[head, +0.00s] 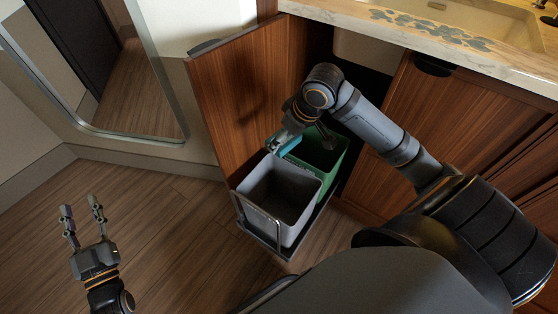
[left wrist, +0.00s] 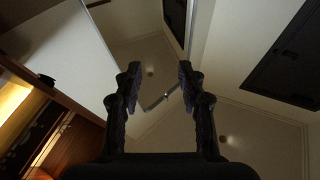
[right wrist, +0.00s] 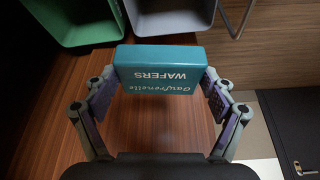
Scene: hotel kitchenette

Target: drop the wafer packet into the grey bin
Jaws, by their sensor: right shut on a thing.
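The wafer packet is a teal box with white "WAFERS" lettering, seen in the right wrist view (right wrist: 160,66) and partly in the head view (head: 284,145). My right gripper (head: 279,142) is shut on it, fingertips at its two ends. The grey bin (head: 300,217) stands open-topped in the pull-out drawer, and its inside looks empty. In the head view the packet shows at the grey bin's back edge, near the green bin. In the right wrist view the grey bin (right wrist: 168,18) lies just beyond the packet. My left gripper (head: 82,217) is open and empty, well left of the bins.
The green bin (head: 327,158) stands behind the grey bin. A marble counter (head: 480,45) with a sink lies upper right. The floor at left is clear, below a mirror (head: 110,60).

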